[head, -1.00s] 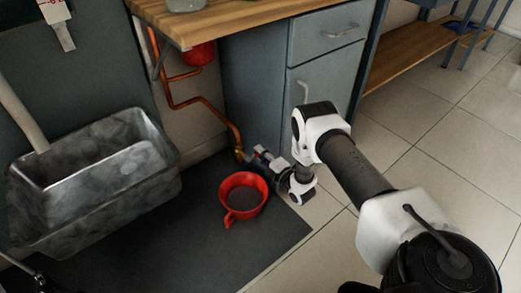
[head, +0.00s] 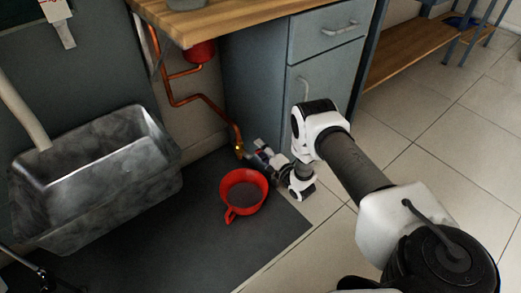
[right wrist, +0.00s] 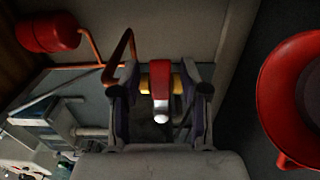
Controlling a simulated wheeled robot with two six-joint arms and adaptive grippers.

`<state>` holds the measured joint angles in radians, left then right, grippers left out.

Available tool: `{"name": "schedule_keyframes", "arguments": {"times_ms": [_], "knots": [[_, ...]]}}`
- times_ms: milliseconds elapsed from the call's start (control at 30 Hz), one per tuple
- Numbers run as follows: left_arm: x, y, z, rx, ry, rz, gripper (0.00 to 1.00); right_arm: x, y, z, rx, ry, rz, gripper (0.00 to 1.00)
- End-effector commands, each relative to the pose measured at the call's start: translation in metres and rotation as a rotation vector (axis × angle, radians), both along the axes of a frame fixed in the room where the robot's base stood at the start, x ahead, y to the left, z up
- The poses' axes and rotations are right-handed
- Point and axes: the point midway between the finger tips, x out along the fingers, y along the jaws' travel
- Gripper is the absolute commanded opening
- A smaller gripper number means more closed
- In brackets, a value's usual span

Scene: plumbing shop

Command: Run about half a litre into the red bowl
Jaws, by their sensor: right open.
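The red bowl (head: 263,181) stands upright on the dark floor mat, its handle toward me. Its inside looks grey; I cannot tell if it holds water. At the right of the right wrist view the bowl (right wrist: 270,92) is partly cut off. My right gripper (head: 258,155) is low by the copper pipe's end, just behind the bowl. In the right wrist view the open gripper (right wrist: 160,82) has its fingers either side of a tap's red lever (right wrist: 160,78) with brass behind it. A dark part at the lower left may be my left gripper (head: 44,281); its state is unclear.
A grey metal basin (head: 95,215) stands left of the bowl on the mat (head: 190,245). A copper pipe (head: 205,100) runs down from a red vessel (head: 200,53) under the wooden worktop (head: 230,20). A grey cabinet (head: 325,75) stands behind my right arm. Tiled floor at right is clear.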

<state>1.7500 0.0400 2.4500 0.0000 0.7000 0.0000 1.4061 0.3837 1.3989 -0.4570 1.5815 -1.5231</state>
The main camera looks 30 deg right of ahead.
Motion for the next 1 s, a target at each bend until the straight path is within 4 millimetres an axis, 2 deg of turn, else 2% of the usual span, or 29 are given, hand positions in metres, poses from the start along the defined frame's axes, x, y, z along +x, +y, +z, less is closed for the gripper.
{"name": "schedule_keyframes", "arguments": {"times_ms": [167, 400, 533, 700, 1000], "knots": [[0.0, 0.0, 0.0, 0.0, 0.0, 0.0, 0.45, -0.022, -0.003, -0.001, 0.001, 0.004, -0.002, 0.45], [0.0, 0.0, 0.0, 0.0, 0.0, 0.0, 0.45, -0.084, -0.008, -0.001, 0.002, 0.004, -0.003, 0.45], [0.0, 0.0, 0.0, 0.0, 0.0, 0.0, 0.45, -0.108, -0.009, -0.001, 0.001, 0.002, -0.001, 0.45], [0.0, 0.0, 0.0, 0.0, 0.0, 0.0, 0.45, -0.119, -0.009, 0.0, -0.001, -0.001, 0.0, 0.45], [0.0, 0.0, 0.0, 0.0, 0.0, 0.0, 0.45, -0.118, -0.012, 0.0, -0.006, -0.001, -0.01, 0.45]]}}
